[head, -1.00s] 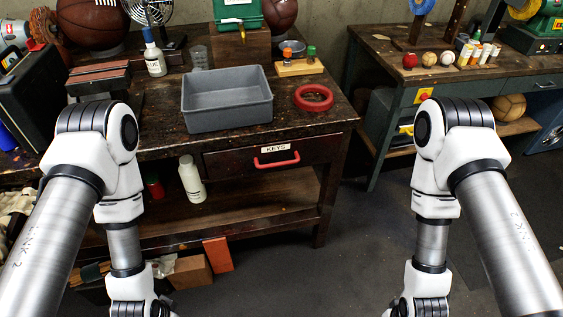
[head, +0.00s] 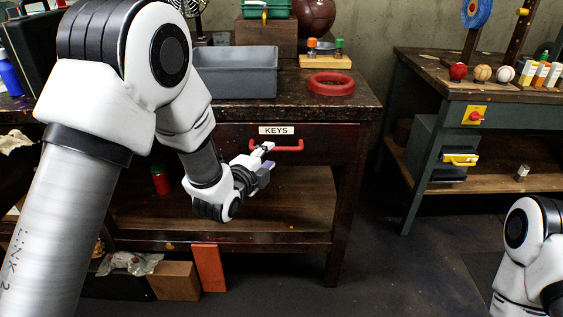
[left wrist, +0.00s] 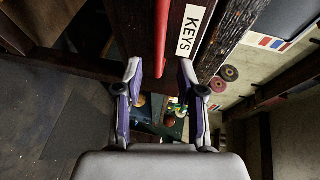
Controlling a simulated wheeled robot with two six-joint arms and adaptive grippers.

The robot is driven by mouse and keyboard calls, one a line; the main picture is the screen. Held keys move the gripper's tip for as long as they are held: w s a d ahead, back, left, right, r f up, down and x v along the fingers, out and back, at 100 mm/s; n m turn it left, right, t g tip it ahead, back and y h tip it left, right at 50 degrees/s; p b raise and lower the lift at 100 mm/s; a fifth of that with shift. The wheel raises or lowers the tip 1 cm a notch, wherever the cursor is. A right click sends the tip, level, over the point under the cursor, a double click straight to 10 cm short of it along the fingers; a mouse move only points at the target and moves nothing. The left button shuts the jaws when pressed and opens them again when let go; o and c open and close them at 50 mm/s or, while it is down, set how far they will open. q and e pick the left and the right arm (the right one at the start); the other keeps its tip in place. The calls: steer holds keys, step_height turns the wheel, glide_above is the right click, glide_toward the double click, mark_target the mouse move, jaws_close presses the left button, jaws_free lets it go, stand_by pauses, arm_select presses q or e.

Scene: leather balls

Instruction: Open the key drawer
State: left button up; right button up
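The key drawer (head: 345,148) is shut in the front of the dark wooden workbench. It carries a white KEYS label (head: 276,130) and a red bar handle (head: 288,148). My left gripper (head: 266,157) is at the left end of the handle, just in front of the drawer. In the left wrist view my left gripper (left wrist: 160,68) is open, and the red handle (left wrist: 161,35) reaches in between the two fingertips. Clear gaps show on both sides of the bar. The KEYS label (left wrist: 190,30) lies to the right of the handle there. My right gripper is out of view.
On the workbench top stand a grey bin (head: 235,75) and a red ring (head: 331,83). The lower shelf (head: 290,210) has a red can (head: 160,181) on it. A second table (head: 440,70) with balls stands at right. Open floor lies between the benches.

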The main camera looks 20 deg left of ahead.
mark_target(277, 150)
arm_select(q)
steer(key=x, duration=0.6)
steer(key=shift+w+d+b, duration=0.15)
steer(key=shift+w+b, duration=0.15)
steer(key=shift+b, duration=0.05)
jaws_close()
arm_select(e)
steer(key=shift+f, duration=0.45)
arm_select(q)
steer(key=shift+s+f, duration=0.1)
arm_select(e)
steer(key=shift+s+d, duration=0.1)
